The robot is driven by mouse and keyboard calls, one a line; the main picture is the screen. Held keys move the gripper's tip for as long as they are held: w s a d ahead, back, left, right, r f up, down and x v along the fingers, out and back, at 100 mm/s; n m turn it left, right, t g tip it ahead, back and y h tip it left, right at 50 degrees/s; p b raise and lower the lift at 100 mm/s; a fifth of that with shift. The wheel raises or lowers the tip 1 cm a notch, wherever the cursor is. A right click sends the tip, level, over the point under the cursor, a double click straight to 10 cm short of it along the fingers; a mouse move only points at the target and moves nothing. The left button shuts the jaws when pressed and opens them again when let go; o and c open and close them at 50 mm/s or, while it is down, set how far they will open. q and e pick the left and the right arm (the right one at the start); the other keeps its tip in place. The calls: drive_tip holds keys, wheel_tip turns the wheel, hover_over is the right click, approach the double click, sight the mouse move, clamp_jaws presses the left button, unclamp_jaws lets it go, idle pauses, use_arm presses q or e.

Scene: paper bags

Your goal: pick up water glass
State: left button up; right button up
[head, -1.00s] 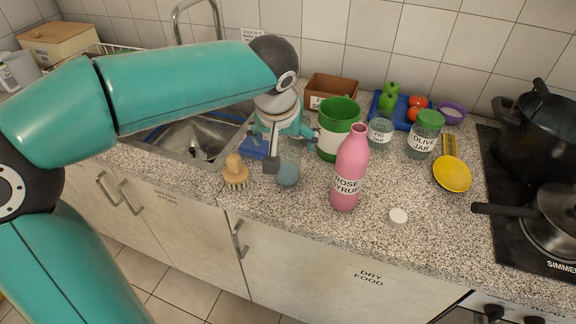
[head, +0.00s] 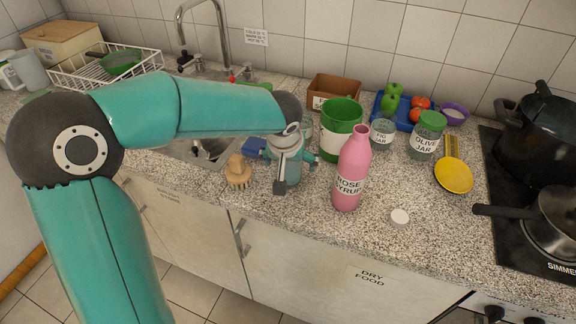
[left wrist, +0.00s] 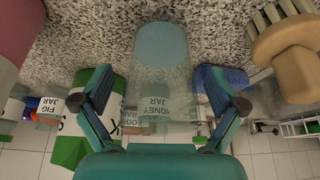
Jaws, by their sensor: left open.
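The water glass is clear with a bluish base. In the left wrist view the glass (left wrist: 160,65) lies between the two open fingers of my left gripper (left wrist: 160,103), with a gap on each side. In the head view the glass (head: 292,174) is partly hidden by my left gripper (head: 296,174), which is over it near the counter's front edge. The left gripper is open and holds nothing. My right gripper is not in view.
A wooden brush (head: 238,172) stands close left of the glass, and a pink rose syrup bottle (head: 351,170) stands to its right. A green and white container (head: 340,145) is behind. Pots (head: 545,125) are on the hob.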

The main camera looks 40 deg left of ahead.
use_arm(q)
drive_tip(key=c, duration=1.3)
drive_tip(key=shift+c, duration=0.6)
drive_tip(key=shift+r, duration=0.25)
